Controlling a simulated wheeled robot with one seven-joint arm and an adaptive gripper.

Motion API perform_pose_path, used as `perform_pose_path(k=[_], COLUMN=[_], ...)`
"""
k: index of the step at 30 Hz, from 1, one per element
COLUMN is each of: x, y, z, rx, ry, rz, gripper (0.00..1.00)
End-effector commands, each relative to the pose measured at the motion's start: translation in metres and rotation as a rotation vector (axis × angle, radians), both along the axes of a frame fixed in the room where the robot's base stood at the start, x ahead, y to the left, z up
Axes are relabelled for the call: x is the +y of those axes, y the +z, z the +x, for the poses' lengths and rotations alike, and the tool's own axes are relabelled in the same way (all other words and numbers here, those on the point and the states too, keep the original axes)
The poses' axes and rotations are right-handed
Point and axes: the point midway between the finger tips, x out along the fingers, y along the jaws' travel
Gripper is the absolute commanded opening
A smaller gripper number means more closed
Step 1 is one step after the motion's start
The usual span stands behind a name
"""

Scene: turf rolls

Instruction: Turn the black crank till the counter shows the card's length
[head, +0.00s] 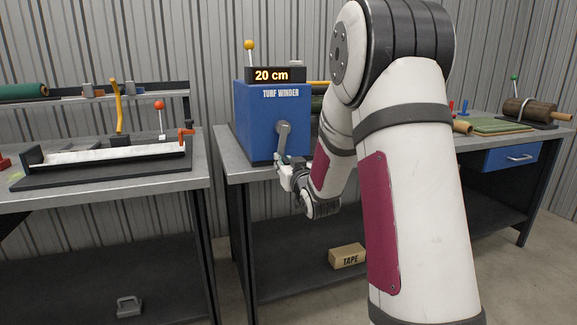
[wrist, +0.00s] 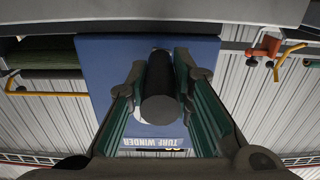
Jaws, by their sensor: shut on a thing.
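The blue turf winder (head: 258,115) stands on the middle bench. Its counter (head: 273,75) on top reads 20 cm. The crank's grey arm (head: 283,135) is on the winder's front and hangs down from its hub. My gripper (head: 281,161) is at the lower end of the crank. In the wrist view, the black crank handle (wrist: 160,92) sits between my two green-padded fingers, which are shut on it. The blue winder face (wrist: 105,75) is behind it, upside down. I cannot make out a card with a length.
A yellow-knobbed lever (head: 249,47) rises behind the counter. The left bench holds a long black tray (head: 105,172) and a red-knobbed lever (head: 160,106). A turf roll (head: 528,109) lies on the right bench. A tape box (head: 347,255) is on the lower shelf.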

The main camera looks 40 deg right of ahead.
Motion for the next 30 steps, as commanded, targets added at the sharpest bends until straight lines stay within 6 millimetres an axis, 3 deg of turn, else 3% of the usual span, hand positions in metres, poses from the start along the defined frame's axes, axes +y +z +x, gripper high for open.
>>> perform_pose_path(k=[14,30], x=[0.035,0.061], y=[0.016,0.052], z=[0.01,0.018], rx=[-0.126,-0.271], ry=[0.004,0.005], rz=[0.426,0.917], gripper=[0.0,0.0])
